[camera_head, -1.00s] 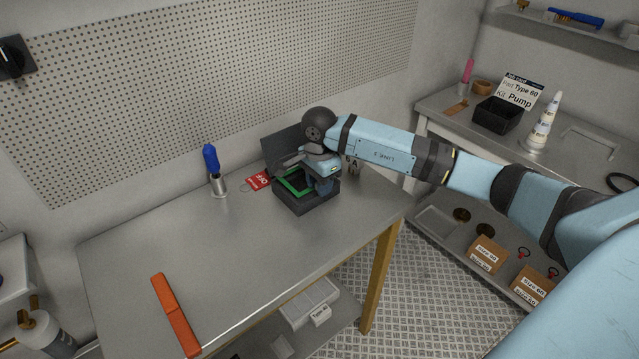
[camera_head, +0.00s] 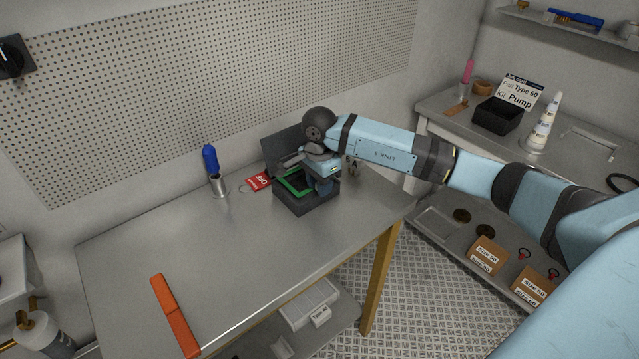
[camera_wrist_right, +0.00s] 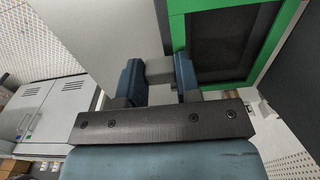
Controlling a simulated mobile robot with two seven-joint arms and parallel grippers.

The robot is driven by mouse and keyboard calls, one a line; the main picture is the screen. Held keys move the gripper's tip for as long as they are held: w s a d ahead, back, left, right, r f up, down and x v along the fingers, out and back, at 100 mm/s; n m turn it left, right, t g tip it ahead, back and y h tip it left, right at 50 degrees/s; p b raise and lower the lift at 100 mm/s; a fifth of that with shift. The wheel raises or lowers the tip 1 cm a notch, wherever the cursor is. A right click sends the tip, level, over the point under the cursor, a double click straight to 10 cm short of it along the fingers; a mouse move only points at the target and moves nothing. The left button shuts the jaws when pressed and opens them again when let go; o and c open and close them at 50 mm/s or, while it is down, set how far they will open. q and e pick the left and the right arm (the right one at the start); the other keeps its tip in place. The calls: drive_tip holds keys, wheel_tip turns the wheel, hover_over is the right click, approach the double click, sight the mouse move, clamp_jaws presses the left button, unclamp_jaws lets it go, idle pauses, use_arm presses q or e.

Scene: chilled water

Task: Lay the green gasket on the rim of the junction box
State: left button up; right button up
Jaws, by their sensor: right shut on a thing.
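The green gasket (camera_head: 291,184) is a thin rectangular frame at the top of the dark junction box (camera_head: 304,204), whose lid (camera_head: 284,147) stands open behind. In the right wrist view the gasket (camera_wrist_right: 218,85) borders a dark opening. My right gripper (camera_head: 322,186) points down at the box's right side. Its fingers (camera_wrist_right: 158,78) are shut around a small grey piece beside the gasket's edge, seemingly the gasket's tab. The right finger overlaps the green edge. I cannot tell whether the gasket touches the rim all round. My left gripper is out of view.
An orange bar (camera_head: 174,315) lies at the table's front left. The middle of the table (camera_head: 170,240) is clear. A pegboard wall rises behind.

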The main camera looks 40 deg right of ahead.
drive_tip(key=shift+f+b, duration=0.25)
drive_tip(key=shift+b, duration=0.1)
idle(0.3)
idle(0.5)
drive_tip(key=o, duration=1)
wheel_tip(320, 180, up, 14)
drive_tip(key=shift+b, duration=0.3)
drive_tip(key=shift+s+f, duration=0.1)
drive_tip(key=shift+f, duration=0.1)
